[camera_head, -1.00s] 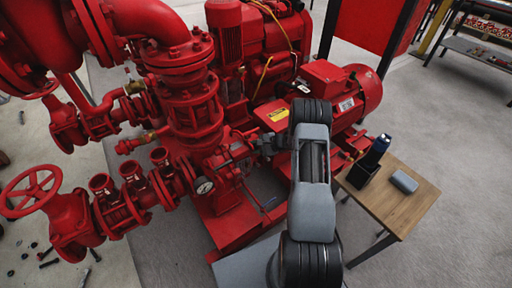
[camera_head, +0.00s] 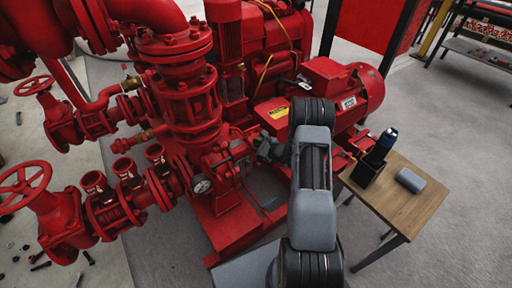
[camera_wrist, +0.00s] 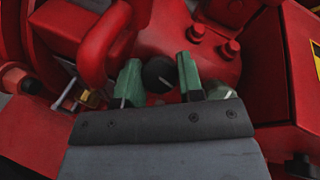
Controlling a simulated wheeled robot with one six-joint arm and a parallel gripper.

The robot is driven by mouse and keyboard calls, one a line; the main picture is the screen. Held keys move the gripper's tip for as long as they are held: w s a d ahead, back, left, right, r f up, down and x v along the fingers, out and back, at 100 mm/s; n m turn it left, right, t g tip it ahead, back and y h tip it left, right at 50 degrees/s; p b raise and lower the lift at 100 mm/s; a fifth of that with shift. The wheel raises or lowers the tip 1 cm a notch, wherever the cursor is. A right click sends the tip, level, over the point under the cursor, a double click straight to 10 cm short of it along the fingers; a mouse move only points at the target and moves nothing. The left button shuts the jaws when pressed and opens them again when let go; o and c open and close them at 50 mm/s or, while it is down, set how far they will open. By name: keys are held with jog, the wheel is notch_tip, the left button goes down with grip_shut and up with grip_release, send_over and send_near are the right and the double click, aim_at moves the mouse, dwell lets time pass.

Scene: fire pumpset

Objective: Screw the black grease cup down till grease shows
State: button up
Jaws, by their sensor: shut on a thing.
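The black grease cup (camera_wrist: 158,74) shows in the wrist view as a round black cap on the red pump body (camera_wrist: 165,30). My gripper (camera_wrist: 160,77) has its two green fingers on either side of the cup and is shut on it. In the head view my gripper (camera_head: 268,149) is at the pump's bearing side, beyond my grey arm. The cup cannot be made out there. No grease can be seen around the cup in the wrist view, and the cup's lower part is hidden.
Red bolts (camera_wrist: 214,38) stand right of the cup, and a curved red pipe (camera_wrist: 103,45) is at its left. The red motor (camera_head: 345,95) is behind my arm. A wooden table (camera_head: 410,205) at the right holds a dark holder with a bottle (camera_head: 384,143) and a grey case (camera_head: 410,180).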

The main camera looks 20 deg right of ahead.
jog(key=shift+m+t+h, duration=0.5)
jog(key=shift+m, duration=0.8)
jog(key=o, duration=0.9)
jog(key=shift+s+a, duration=0.1)
jog(key=shift+s, duration=0.1)
